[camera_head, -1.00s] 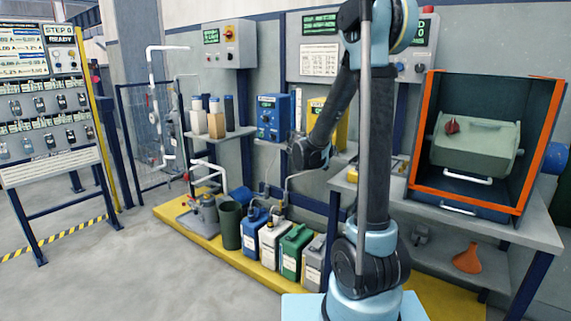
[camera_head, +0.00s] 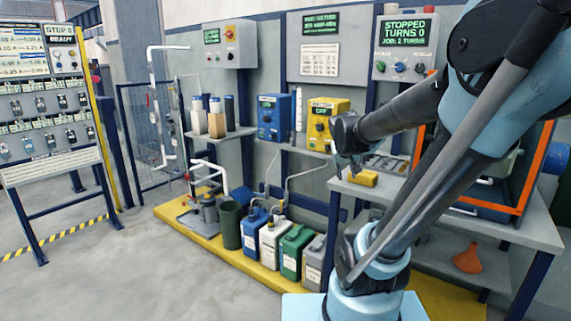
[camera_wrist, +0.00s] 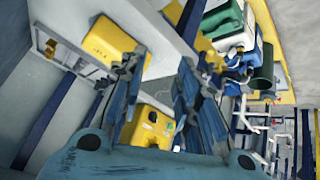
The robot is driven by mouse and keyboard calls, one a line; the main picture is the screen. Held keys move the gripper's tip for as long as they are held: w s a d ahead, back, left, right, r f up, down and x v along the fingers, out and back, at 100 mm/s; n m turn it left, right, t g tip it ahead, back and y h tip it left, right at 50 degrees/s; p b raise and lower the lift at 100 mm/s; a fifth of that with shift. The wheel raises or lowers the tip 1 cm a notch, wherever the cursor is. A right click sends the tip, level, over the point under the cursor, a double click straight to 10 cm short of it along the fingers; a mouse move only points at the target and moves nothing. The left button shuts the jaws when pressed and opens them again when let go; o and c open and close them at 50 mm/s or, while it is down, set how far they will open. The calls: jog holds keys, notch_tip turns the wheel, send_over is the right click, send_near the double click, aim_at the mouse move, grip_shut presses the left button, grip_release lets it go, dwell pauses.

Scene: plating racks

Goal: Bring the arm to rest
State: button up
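My gripper (camera_head: 352,168) hangs at the end of my bent arm, just left of and over the left end of the grey bench (camera_head: 530,228). In the wrist view my gripper (camera_wrist: 162,58) shows two dark blue fingers with a clear gap between them. It is open and nothing is held. A yellow block (camera_head: 362,178) lies on the bench close to the gripper in the head view. My arm hides much of the orange-framed cabinet (camera_head: 548,165) on the bench.
A blue unit (camera_head: 272,118) and a yellow unit (camera_head: 325,120) stand on the wall shelf left of my gripper. Several jugs, including a green one (camera_head: 292,255), stand on the yellow floor platform. An orange funnel (camera_head: 467,258) sits under the bench.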

jog(key=s+a+f+g+y, duration=0.1)
jog(key=s+f, duration=0.4)
jog(key=s, duration=0.6)
jog(key=s+a+f+g+y, duration=0.1)
jog(key=s+f+g, duration=0.3)
jog(key=s, duration=0.7)
notch_tip(320, 180, down, 2)
jog(key=shift+s+a+f, duration=0.1)
jog(key=shift+s+a, duration=0.15)
jog(key=shift+w+f, duration=0.2)
jog(key=shift+w, duration=0.3)
